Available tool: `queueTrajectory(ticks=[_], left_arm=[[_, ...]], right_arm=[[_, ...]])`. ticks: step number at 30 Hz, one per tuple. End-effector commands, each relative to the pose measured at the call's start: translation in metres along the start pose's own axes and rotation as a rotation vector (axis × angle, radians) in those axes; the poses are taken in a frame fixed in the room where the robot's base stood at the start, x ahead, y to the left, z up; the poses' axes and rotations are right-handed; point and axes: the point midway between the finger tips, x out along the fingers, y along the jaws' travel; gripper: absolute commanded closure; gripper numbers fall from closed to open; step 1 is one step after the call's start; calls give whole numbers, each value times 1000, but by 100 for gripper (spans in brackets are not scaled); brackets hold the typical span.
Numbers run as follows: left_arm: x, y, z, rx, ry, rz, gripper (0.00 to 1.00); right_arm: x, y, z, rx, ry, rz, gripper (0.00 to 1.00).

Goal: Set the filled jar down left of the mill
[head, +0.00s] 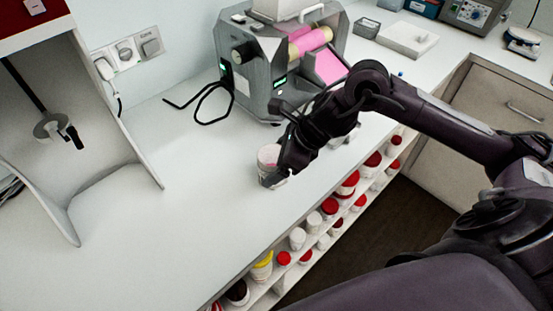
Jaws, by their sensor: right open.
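The mill (272,75) is a grey machine with rollers and pink cream on its slope, standing at the back of the white counter. The filled jar (268,163), white with pinkish contents, stands upright on the counter in front of the mill, near the counter's front edge. My right gripper (279,168) is at the jar's right side, its fingers open and partly hiding the jar. Whether a finger touches the jar I cannot tell. My left gripper is not in view.
The counter left of the mill (180,190) is mostly clear. A black cable (205,105) lies beside the mill. A white-walled stand (75,150) with a stirrer is at the left. Shelves below the front edge hold several jars (297,238). A white slab (408,40) lies at the right.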

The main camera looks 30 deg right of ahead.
Motion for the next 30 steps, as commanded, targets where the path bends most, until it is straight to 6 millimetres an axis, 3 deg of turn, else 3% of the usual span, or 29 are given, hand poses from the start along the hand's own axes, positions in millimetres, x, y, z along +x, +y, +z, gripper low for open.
queueTrajectory(ticks=[8, 21, 30], left_arm=[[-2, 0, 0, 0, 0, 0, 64], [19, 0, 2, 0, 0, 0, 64], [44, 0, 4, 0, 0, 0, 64]], right_arm=[[-10, -2, 1, -1, 0, -5, 15], [-92, 0, -2, -2, 7, -5, 15], [-116, -2, 0, 0, 0, -4, 15]])
